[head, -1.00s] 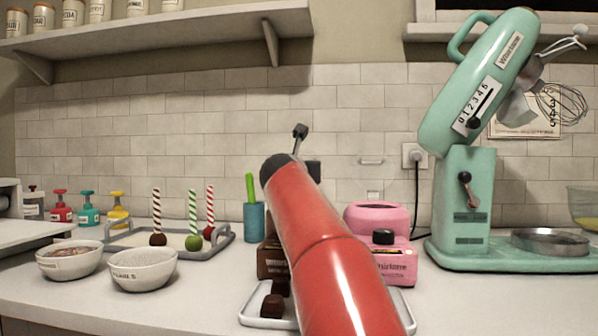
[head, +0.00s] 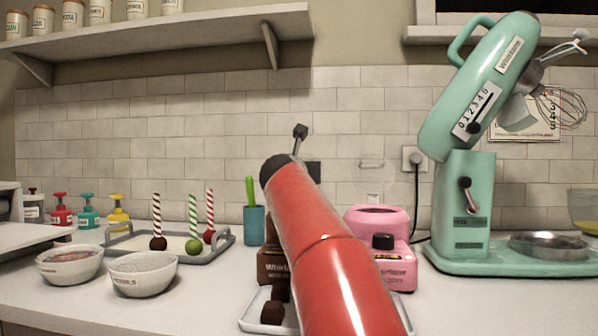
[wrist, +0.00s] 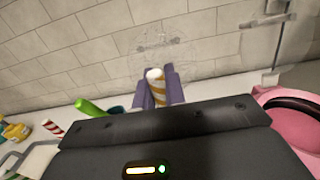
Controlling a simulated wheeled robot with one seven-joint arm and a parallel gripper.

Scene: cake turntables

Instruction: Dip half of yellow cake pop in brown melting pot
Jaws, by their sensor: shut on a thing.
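In the wrist view my gripper (wrist: 156,80) is shut on a stick with yellow and white stripes (wrist: 157,88), which I take to be the yellow cake pop's stick. The pop's cake end is hidden in both views. The brown melting pot (head: 271,265) stands on the counter in the head view, mostly hidden behind my red arm. My gripper is also hidden there, so its height over the pot cannot be told.
A pink melting pot (head: 395,268) stands right of my arm. A blue cup (head: 254,226) with a green tool is left of the brown pot. A tray (head: 125,242) holds three striped-stick pops, behind two bowls (head: 143,277). A green mixer (head: 466,200) stands at right.

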